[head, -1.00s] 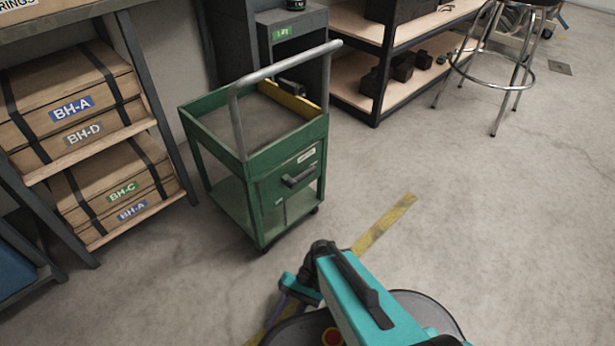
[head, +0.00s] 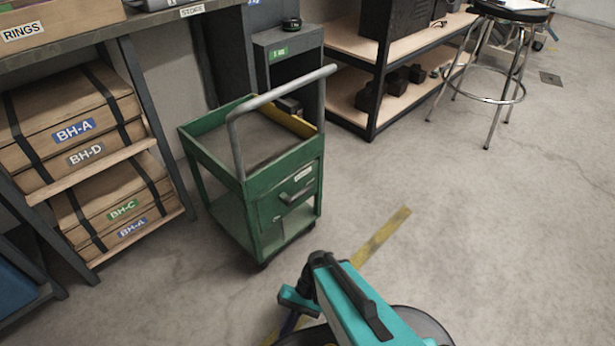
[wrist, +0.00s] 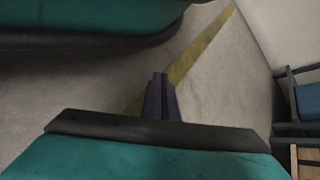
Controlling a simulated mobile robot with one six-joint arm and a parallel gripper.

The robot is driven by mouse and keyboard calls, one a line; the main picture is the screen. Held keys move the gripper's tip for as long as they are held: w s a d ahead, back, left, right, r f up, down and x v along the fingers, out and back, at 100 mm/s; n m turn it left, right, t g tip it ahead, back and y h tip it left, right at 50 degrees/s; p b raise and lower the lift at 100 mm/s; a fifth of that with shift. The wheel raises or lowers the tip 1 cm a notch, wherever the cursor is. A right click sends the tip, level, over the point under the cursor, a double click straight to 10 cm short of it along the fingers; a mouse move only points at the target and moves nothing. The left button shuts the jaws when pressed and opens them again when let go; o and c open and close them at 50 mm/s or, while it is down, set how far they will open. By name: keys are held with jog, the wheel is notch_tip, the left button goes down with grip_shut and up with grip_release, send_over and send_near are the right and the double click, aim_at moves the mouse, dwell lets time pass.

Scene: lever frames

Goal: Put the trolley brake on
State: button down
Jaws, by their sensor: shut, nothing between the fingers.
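The green trolley (head: 222,168) stands upright on the floor in the head view, left of the middle. Its grey push handle (head: 283,88) arches over the near right side. A short grey handle or lever (head: 296,195) sits on its front panel, below a white label. I cannot tell which part is the brake; the wheels are small and mostly hidden. My gripper (wrist: 160,82) is shut and empty above bare floor in the wrist view. In the head view it is low in the picture, in front of the trolley and apart from it, mostly hidden by my arm.
A shelf with strapped boxes (head: 85,132) stands left of the trolley. A dark cabinet (head: 288,62) and a shelf unit (head: 372,95) are behind it. A stool (head: 490,98) is at the upper right. Open floor with a yellow line (head: 383,236) lies to the right.

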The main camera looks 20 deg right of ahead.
jog(key=s+d+r+n+h+p, duration=0.1)
jog(key=d+r+p, duration=0.3)
jog(key=r+p, duration=1.2)
jog(key=s+d+r+n+t+h+p, duration=0.1)
jog(key=d+r+h+p, duration=0.3)
jog(key=r+p, duration=1.1)
jog(key=s+d+r+h+p, duration=0.1)
jog(key=d+r+h+p, duration=0.2)
jog(key=r+p, duration=1.3)
jog(key=d+p, duration=0.3)
jog(key=p, duration=0.8)
jog(key=shift+d+r+n+p, duration=0.25)
jog(key=shift+r+n+p, duration=0.05)
jog(key=shift+r+n, duration=0.1)
jog(key=shift+d, duration=0.15)
